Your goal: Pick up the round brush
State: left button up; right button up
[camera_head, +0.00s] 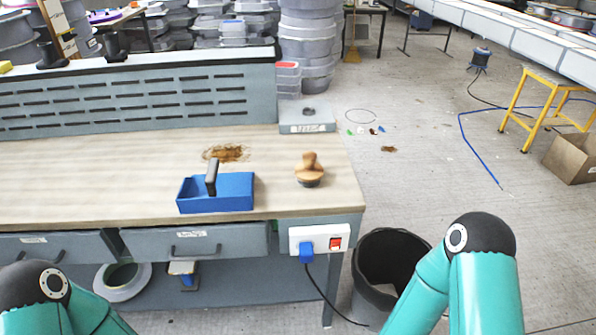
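The round brush (309,172) stands upright on the workbench, near its right end. It has a light wooden knob on top and a dark, round underside. Nothing touches it. The wooden bench top (90,180) is under it. Only links of my two arms show, at the lower left and lower right corners. Both of my grippers are outside the picture, so their fingers cannot be seen.
A blue tray (235,198) with a dark-handled tool (212,177) stands left of the brush. A brown stain (226,153) lies behind the tray. A grey scale (306,116) is at the bench's back right. A black bin (388,262) stands on the floor beside the bench.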

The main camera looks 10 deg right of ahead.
aim_at(308, 174)
jog(key=z, duration=0.55)
jog(key=i, duration=0.15)
jog(key=u, duration=2.5)
jog(key=k, duration=1.5)
jog(key=z, duration=1.05)
jog(key=i, duration=1.4)
